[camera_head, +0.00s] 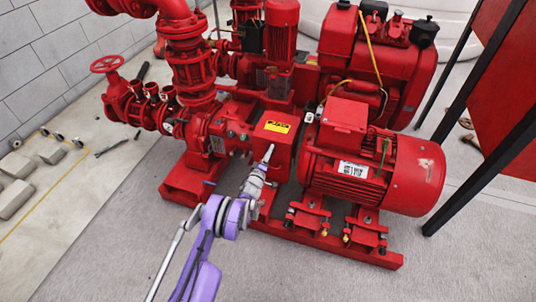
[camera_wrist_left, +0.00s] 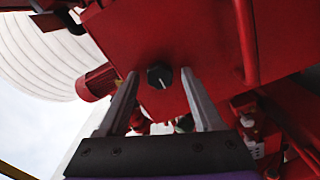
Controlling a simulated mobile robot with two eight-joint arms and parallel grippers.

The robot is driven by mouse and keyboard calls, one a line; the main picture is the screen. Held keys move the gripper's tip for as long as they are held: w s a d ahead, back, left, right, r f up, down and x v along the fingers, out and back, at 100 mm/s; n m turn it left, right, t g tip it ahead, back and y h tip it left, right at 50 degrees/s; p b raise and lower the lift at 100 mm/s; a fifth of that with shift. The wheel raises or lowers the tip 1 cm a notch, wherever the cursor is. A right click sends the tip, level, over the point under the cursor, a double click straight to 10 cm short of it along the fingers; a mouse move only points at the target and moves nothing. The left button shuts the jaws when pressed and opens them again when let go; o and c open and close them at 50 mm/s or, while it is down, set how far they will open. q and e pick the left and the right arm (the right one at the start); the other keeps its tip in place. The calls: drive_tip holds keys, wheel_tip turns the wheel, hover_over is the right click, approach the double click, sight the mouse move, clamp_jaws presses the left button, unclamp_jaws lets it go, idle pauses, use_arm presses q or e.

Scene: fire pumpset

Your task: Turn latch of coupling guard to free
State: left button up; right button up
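The coupling guard (camera_head: 277,124) is a red box with a yellow label on top, between the pump and the motor. In the left wrist view its red face (camera_wrist_left: 205,40) carries the latch (camera_wrist_left: 159,77), a small black round knob with a pale line. My left gripper (camera_head: 268,155) is in front of the guard in the head view. In the wrist view the left gripper (camera_wrist_left: 159,74) is open, with the latch showing between its spread fingertips and a gap on each side. I cannot tell whether the tips reach the knob's depth. The latch is hidden in the head view. My right gripper is not in view.
The red electric motor (camera_head: 370,165) stands right of the guard, and red pump piping (camera_head: 195,75) rises at its left. A red base frame (camera_head: 330,245) runs beneath. Grey floor (camera_head: 450,260) is clear in front. A black post (camera_head: 475,135) stands at right.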

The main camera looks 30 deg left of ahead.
use_arm(q)
drive_tip(key=p+v, duration=0.2)
drive_tip(key=v, duration=0.9)
drive_tip(key=shift+w, duration=0.1)
